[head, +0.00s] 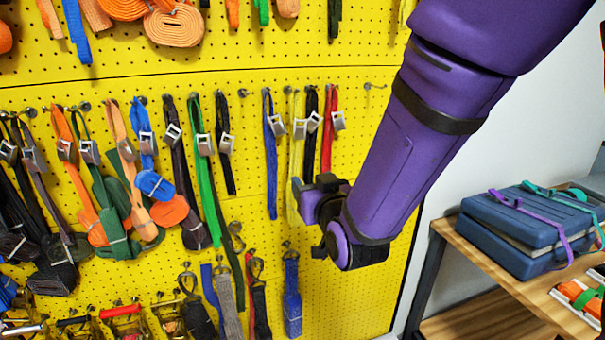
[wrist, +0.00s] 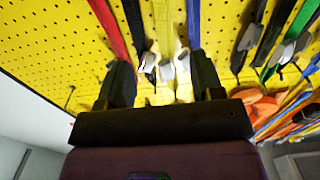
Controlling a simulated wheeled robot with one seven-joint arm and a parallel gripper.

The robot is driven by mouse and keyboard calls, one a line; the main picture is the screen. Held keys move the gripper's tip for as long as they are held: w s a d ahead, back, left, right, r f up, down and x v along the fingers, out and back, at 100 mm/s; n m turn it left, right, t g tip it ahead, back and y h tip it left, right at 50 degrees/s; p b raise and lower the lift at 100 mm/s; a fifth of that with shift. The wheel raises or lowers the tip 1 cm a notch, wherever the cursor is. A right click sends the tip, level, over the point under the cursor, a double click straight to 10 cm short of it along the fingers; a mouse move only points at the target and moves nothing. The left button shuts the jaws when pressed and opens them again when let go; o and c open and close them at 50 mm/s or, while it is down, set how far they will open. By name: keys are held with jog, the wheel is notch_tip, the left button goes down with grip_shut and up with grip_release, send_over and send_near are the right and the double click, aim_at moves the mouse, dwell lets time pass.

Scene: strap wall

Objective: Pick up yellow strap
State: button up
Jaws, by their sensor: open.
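The yellow strap (head: 295,165) hangs on the yellow pegboard between a blue strap and a black strap, with a metal buckle near its upper part. My gripper (head: 307,190) is at its lower part in the head view and partly covers it. In the wrist view the jaws of my gripper (wrist: 158,64) are open, one finger on each side of the yellow strap (wrist: 178,30) and its pale buckle. The fingers are apart from each other and not closed on it. Whether they touch the strap cannot be told.
A blue strap (head: 270,160) hangs close on the left; a black strap (head: 311,150) and a red strap (head: 328,145) hang close on the right. Several more straps crowd the left. A wooden shelf (head: 475,250) with blue cases (head: 525,235) stands at the right.

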aim_at(295, 164)
jog(key=x, duration=0.5)
jog(key=shift+a+x, duration=0.15)
jog(key=shift+x, duration=1.2)
jog(key=shift+a+x, duration=0.15)
jog(key=shift+x, duration=1.2)
jog(key=shift+s+r, duration=0.1)
jog(key=shift+r, duration=0.05)
jog(key=c, duration=1)
